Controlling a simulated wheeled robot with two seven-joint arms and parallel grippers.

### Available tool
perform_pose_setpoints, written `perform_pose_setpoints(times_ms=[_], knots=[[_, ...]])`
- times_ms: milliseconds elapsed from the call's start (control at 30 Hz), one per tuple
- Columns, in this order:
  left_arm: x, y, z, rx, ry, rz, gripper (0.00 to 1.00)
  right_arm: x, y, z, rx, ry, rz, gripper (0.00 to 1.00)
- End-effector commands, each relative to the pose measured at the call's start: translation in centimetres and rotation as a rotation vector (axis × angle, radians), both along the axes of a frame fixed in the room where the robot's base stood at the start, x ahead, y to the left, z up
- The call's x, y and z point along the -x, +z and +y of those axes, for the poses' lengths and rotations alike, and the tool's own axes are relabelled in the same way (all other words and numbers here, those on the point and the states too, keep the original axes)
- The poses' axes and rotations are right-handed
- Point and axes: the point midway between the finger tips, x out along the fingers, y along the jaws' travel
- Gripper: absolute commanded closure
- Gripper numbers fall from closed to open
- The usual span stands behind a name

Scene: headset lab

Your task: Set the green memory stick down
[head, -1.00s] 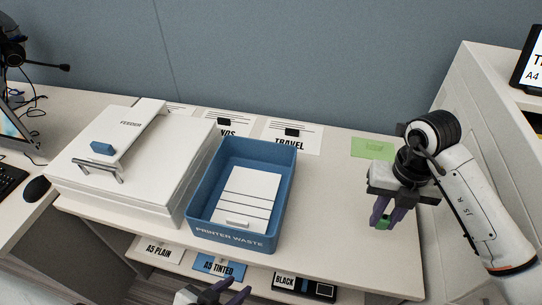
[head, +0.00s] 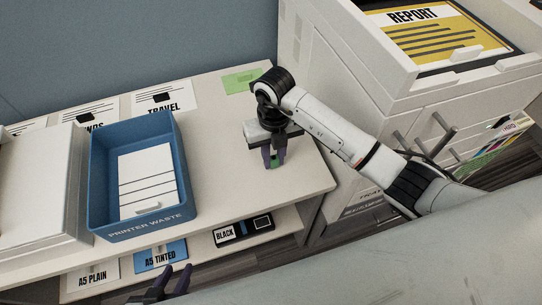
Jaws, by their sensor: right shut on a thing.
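The green memory stick (head: 274,161) shows as a small green patch between the fingers of my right gripper (head: 274,160). That gripper is shut on it, pointing down over the right end of the white table (head: 225,190). I cannot tell whether the stick touches the table top. My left gripper (head: 172,283) is at the bottom edge, in front of the lower shelf. Its two dark fingers are apart with nothing seen between them.
A blue printer waste bin (head: 150,228) with white sheets stands left of my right gripper. A green card (head: 240,82) and a TRAVEL sheet (head: 165,97) lie at the back. A white printer (head: 350,60) stands right. The table between bin and gripper is clear.

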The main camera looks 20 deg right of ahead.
Motion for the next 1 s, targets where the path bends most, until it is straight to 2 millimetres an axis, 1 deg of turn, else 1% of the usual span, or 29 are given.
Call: perform_pose_setpoints(times_ms=[33,200,367,400,467,500,767,833,867,967,1000], knots=[[-0.2,0.1,0.0,0.0,0.0,-0.004,0.69,0.0,-0.2,0.0,-0.002,-0.001,-0.001,1.0],[-0.3,0.2,0.0,0.001,0.0,-0.008,0.69,0.0,-0.2,0.0,-0.001,0.0,-0.002,1.0],[-0.3,-0.1,0.0,0.001,0.0,-0.008,0.69,0.0,-0.6,-0.1,0.0,0.0,-0.002,1.0],[-0.3,0.1,0.0,0.001,0.0,-0.008,0.69,0.0,-0.5,0.0,0.0,0.0,-0.002,0.74],[-0.3,0.0,0.0,0.001,0.0,-0.007,0.69,0.0,-0.5,0.0,0.0,0.0,-0.002,0.64],[-0.2,0.0,0.0,0.001,0.0,-0.006,0.69,0.0,-0.5,0.0,0.0,0.0,-0.002,0.62],[0.1,-0.1,0.0,0.0,0.0,0.0,0.69,0.0,-0.4,0.0,-0.001,0.0,-0.002,0.62],[0.1,0.2,0.0,0.0,0.0,0.001,0.69,-0.1,0.1,0.0,-0.002,0.0,-0.002,0.62],[0.2,0.0,0.0,0.0,0.0,0.001,0.69,-0.1,0.2,0.0,-0.001,0.0,-0.004,0.62],[0.2,-0.3,0.0,0.0,0.0,0.001,0.69,-0.2,1.6,0.0,-0.001,0.002,-0.006,0.62],[0.2,-0.4,0.0,0.0,0.001,0.002,0.69,-0.2,2.4,0.0,0.0,0.002,-0.008,0.62]])
